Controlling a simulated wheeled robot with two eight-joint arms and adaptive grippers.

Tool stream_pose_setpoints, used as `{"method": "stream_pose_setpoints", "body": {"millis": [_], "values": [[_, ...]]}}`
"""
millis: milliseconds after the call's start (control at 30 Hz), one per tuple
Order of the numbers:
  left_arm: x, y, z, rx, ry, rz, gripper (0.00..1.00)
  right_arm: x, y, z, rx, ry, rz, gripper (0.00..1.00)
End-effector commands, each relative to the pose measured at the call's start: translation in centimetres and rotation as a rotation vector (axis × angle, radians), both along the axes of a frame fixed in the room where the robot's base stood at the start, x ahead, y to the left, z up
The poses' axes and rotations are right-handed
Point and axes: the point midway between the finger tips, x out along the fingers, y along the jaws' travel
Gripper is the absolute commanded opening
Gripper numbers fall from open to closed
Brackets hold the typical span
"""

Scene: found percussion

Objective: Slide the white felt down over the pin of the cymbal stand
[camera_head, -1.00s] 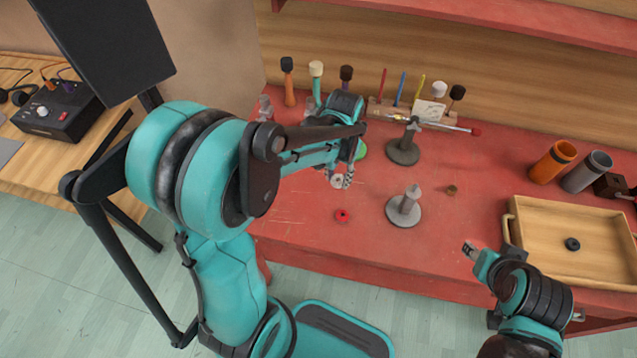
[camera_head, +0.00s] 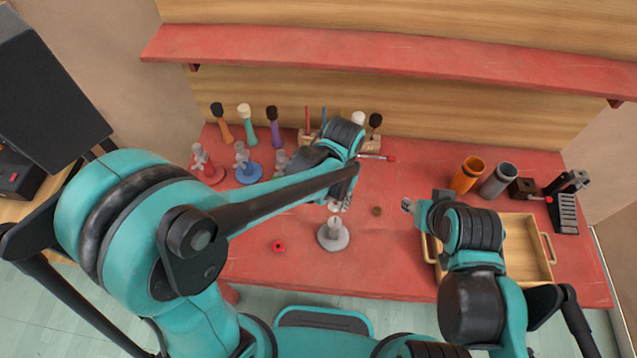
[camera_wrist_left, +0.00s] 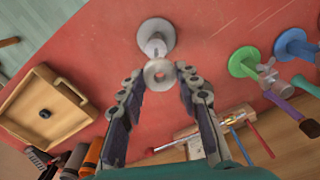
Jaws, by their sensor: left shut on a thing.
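My left gripper (camera_head: 341,203) is shut on the white felt (camera_wrist_left: 160,74), a pale ring with a centre hole, pinched between the fingertips in the left wrist view (camera_wrist_left: 162,76). In the head view the gripper is at the top of the light grey cymbal stand (camera_head: 333,236). In the left wrist view the stand's round base and post (camera_wrist_left: 154,34) show just beyond the felt. I cannot tell whether its pin is in the felt's hole. My right gripper (camera_head: 408,206) is in the air left of the tray; its jaws are too small to read.
Red (camera_head: 206,171) and blue (camera_head: 248,172) stands are at back left. A wooden tray (camera_head: 545,246) is at right, orange (camera_head: 467,175) and grey (camera_head: 499,180) cups behind it.

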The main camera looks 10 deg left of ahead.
Motion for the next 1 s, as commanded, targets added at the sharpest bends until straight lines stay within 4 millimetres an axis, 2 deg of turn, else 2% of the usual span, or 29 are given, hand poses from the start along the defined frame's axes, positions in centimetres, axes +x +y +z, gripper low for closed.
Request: {"method": "stream_pose_setpoints", "body": {"millis": [100,567,767,1000], "values": [[-0.5,-0.5,0.5,0.001,0.0,-0.011,0.24,0.0,0.0,0.5,0.0,0.0,0.0,0.41],[-0.5,-0.5,0.2,0.001,0.0,-0.016,0.24,0.0,0.0,0.1,0.0,0.0,0.0,0.41],[-0.4,-0.5,-1.1,0.001,0.0,-0.015,0.24,0.0,0.0,-1.1,0.0,0.0,0.0,0.41],[-0.4,-0.5,-3.5,0.001,0.0,-0.015,0.24,0.0,0.0,-3.2,0.0,0.0,0.0,0.41]]}}
